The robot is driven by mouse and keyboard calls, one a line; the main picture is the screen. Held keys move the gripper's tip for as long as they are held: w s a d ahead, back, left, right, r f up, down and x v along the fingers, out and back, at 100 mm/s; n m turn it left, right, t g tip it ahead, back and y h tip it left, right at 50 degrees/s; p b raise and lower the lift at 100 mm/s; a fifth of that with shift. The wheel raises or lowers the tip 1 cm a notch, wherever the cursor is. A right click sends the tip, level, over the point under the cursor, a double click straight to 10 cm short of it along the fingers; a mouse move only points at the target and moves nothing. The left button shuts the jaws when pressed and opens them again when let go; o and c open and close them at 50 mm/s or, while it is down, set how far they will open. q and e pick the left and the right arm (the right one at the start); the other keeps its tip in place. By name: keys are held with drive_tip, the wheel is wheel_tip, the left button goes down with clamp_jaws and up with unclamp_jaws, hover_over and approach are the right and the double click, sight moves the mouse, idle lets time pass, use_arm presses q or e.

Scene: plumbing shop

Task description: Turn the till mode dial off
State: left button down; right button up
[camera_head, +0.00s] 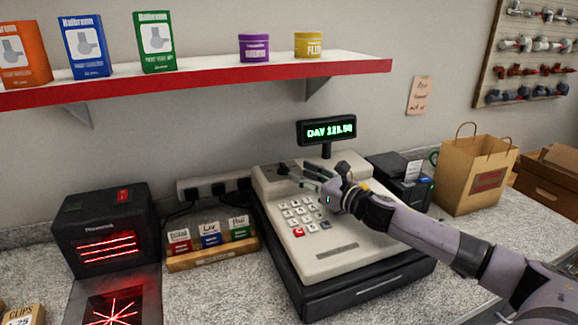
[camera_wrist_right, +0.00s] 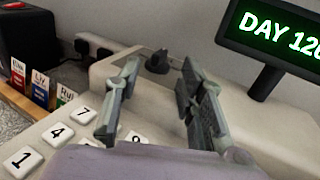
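The till (camera_head: 335,258) is a cream cash register on a black base, standing on the counter. Its lit green display (camera_head: 327,130) reads "DAY" with a number. The mode dial (camera_wrist_right: 158,62) is a small dark knob on the till's sloped upper face, seen in the right wrist view; it is small in the head view (camera_head: 283,168). Its pointer setting is too small to read. My right gripper (camera_head: 300,172) is over the till's upper left. In the wrist view its fingers (camera_wrist_right: 158,84) are apart and empty, with the dial beyond the gap between their tips. My left gripper is out of view.
A black scanner (camera_head: 108,222) with red light and a wooden card tray (camera_head: 213,258) stand left of the till. A black printer (camera_head: 400,182) and paper bag (camera_head: 478,172) stand right. A red-edged shelf (camera_head: 200,86) hangs above. The display post rises close to my gripper's right.

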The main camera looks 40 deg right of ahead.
sight(284, 168)
drive_tip(key=shift+w+r, duration=0.2)
drive_tip(key=shift+w, duration=0.3)
drive_tip(key=w+p, duration=0.1)
drive_tip(key=w, duration=0.1)
drive_tip(key=shift+w+a+p, duration=0.25)
drive_tip(key=shift+w+p, duration=0.05)
drive_tip(key=shift+p, duration=0.05)
drive_tip(key=shift+w+a+f+p, duration=0.1)
drive_tip(key=shift+w+a+p, duration=0.1)
drive_tip(key=shift+w, duration=0.35)
drive_tip(key=shift+w+a+f+p, duration=0.1)
drive_tip(key=shift+w+p, duration=0.1)
drive_tip(key=shift+w, duration=0.35)
drive_tip(key=shift+f, duration=0.1)
clamp_jaws()
